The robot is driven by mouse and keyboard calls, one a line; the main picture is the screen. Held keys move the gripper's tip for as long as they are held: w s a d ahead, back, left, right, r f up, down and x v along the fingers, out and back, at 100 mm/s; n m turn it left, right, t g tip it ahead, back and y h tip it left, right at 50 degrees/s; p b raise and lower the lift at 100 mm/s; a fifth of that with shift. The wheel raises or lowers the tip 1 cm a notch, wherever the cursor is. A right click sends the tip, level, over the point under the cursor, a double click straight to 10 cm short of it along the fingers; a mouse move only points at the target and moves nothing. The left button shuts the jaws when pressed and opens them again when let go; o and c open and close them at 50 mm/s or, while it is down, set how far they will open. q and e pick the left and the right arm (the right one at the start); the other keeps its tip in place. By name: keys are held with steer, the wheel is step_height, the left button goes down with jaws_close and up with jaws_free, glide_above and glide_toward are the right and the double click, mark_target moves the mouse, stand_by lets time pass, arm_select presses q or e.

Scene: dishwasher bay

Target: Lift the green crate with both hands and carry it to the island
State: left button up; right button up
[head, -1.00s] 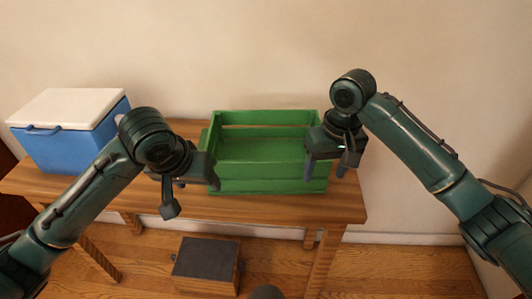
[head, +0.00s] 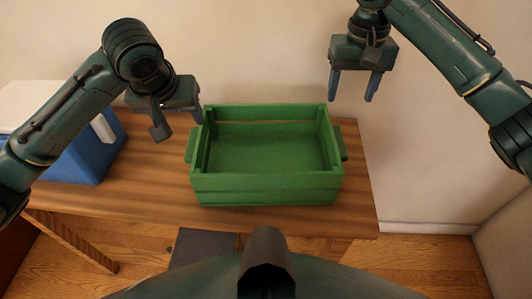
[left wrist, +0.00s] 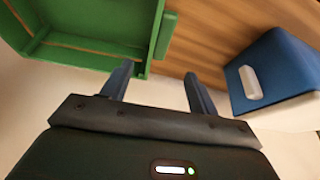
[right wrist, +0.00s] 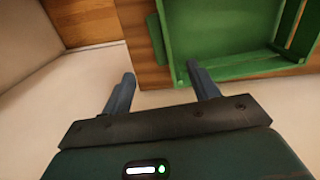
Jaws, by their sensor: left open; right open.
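The green crate (head: 266,188) stands upright and empty on the wooden table, with a handle block on each short side. My left gripper (head: 176,122) is open and empty, above and just left of the crate's left end. The left wrist view shows the crate (left wrist: 88,52) at upper left, beyond the open fingers (left wrist: 158,85). My right gripper (head: 353,90) is open and empty, higher up and right of the crate's right end. In the right wrist view the crate (right wrist: 222,68) is at upper right, apart from the fingers (right wrist: 160,88). The island is not seen.
A blue cooler (head: 88,155) with a white lid stands on the table (head: 150,190) left of the crate, partly behind my left arm. It also shows in the left wrist view (left wrist: 272,70). A dark box (head: 200,247) is on the floor below. A wall stands behind the table.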

mark_target(195, 139)
arm_select(q)
steer(key=x, duration=1.3)
steer(key=shift+f, duration=0.15)
arm_select(e)
step_height(195, 139, down, 13)
steer(key=shift+w+f, duration=0.1)
steer(key=shift+f, duration=0.1)
arm_select(q)
steer(key=shift+c, duration=0.2)
arm_select(e)
steer(key=shift+c, duration=0.2)
arm_select(q)
steer(key=shift+w, duration=0.1)
steer(key=c, duration=1.2)
arm_select(e)
steer(key=shift+r, duration=0.1)
steer(key=c, duration=1.2)
